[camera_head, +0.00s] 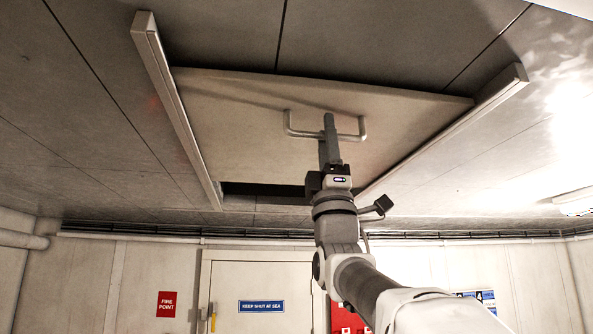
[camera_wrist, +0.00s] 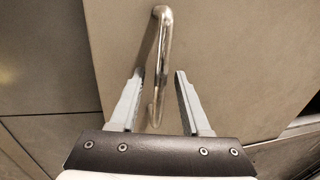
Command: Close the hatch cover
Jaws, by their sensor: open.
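The hatch cover (camera_head: 240,110) is a pale flat panel in the ceiling, between two side rails. A dark gap (camera_head: 262,189) shows along its near lower edge, partly hidden behind my arm. A U-shaped metal handle (camera_head: 294,133) is fixed on the cover. My gripper (camera_head: 328,118) is raised to the handle, its fingers overlapping the handle's middle. In the wrist view, my gripper (camera_wrist: 159,74) is open, with the shiny handle (camera_wrist: 163,40) running between its two fingers. The handle looks nearer the left finger; contact cannot be told. The cover (camera_wrist: 225,50) fills much of that view.
A left rail (camera_head: 175,105) and a right rail (camera_head: 450,130) flank the cover. Beyond stand a wall with a white door (camera_head: 240,280), a red fire point sign (camera_head: 166,304) and pipes (camera_head: 25,240). A ceiling light (camera_head: 575,202) is at the right.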

